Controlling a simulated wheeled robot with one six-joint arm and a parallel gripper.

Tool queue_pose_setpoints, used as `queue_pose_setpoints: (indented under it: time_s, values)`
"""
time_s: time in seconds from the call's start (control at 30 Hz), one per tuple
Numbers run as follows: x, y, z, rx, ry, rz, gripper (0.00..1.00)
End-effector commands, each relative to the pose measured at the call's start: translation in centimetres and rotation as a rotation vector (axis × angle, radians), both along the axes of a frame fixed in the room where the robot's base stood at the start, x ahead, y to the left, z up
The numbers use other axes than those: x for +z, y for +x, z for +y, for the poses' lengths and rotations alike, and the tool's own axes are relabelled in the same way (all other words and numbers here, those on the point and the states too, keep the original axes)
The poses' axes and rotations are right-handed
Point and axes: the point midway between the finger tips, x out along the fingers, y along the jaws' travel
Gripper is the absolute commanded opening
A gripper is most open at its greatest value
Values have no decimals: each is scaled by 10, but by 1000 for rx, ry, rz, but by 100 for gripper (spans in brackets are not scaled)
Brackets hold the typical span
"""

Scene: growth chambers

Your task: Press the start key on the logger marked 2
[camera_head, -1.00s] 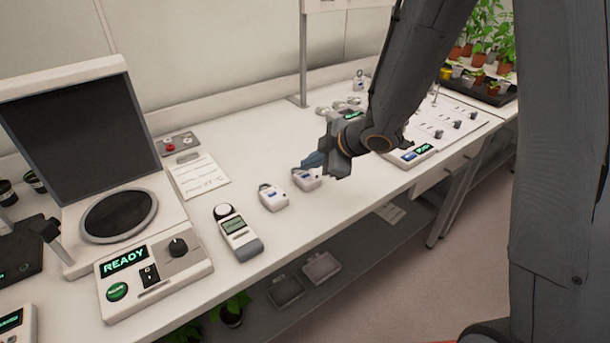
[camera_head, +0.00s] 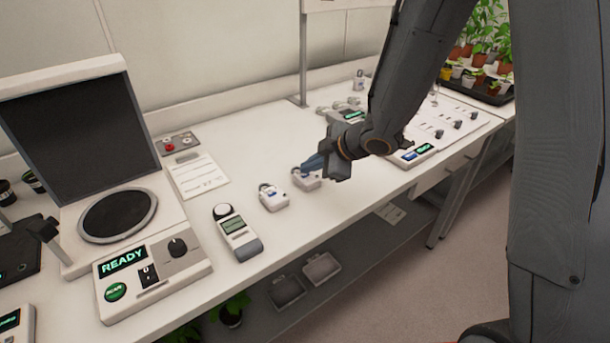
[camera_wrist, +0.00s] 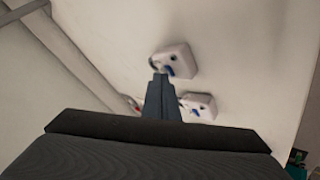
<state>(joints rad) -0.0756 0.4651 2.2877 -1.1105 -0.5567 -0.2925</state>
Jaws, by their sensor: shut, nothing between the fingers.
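Two small white loggers with blue marks stand side by side on the bench: the left logger (camera_head: 273,198) and the right logger (camera_head: 308,182). I cannot read a number on either. My gripper (camera_head: 303,169) is shut and empty, its blue-grey fingertips at the back part of the right logger and partly covering it. In the wrist view the fingertips (camera_wrist: 160,77) overlap the edge of the upper logger (camera_wrist: 180,58), by a grey loop. I cannot tell whether they touch.
A handheld meter (camera_head: 237,233) lies left of the loggers, and a scale-like device reading READY (camera_head: 123,261) stands farther left. A paper sheet (camera_head: 198,175) lies behind. Another small display device (camera_head: 412,156) stands to the right. The bench's front edge is close to the loggers.

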Motion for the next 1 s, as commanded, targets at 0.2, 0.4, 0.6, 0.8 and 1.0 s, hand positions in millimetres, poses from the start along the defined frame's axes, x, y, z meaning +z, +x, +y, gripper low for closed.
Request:
queue_pose_setpoints:
  time_s: [0.2,0.4,0.6,0.8,1.0]
  values:
    - [-3,0,0,0,0,0,0]
    - [-5,0,0,1,0,1,0]
    - [-5,0,0,1,0,1,0]
    - [-4,0,0,1,0,1,0]
    - [3,-1,0,1,0,1,0]
